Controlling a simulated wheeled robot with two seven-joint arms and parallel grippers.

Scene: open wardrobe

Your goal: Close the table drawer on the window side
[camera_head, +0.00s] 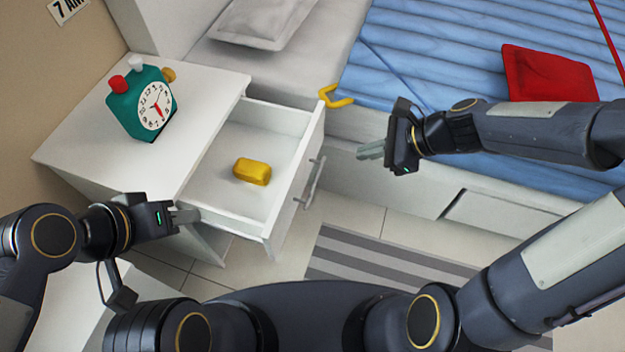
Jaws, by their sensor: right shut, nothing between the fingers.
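The white drawer (281,209) is pulled out from the white bedside table (72,142). Its front faces right and carries a grey handle (310,183). A yellow block (252,171) lies inside on the drawer floor. My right gripper (360,151) is shut and empty, to the right of the drawer front, with a gap between them; its fingers point left toward the front. My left gripper (197,216) is at the near side of the drawer, close to the table edge. I cannot tell whether it touches or whether its fingers are apart.
A teal alarm clock (139,104) stands on the tabletop. A bed with a blue cover (445,48) and a red cushion (540,75) fills the upper right. A yellow hook-shaped item (337,99) lies at the bed's edge. A striped grey rug (385,259) covers the floor below.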

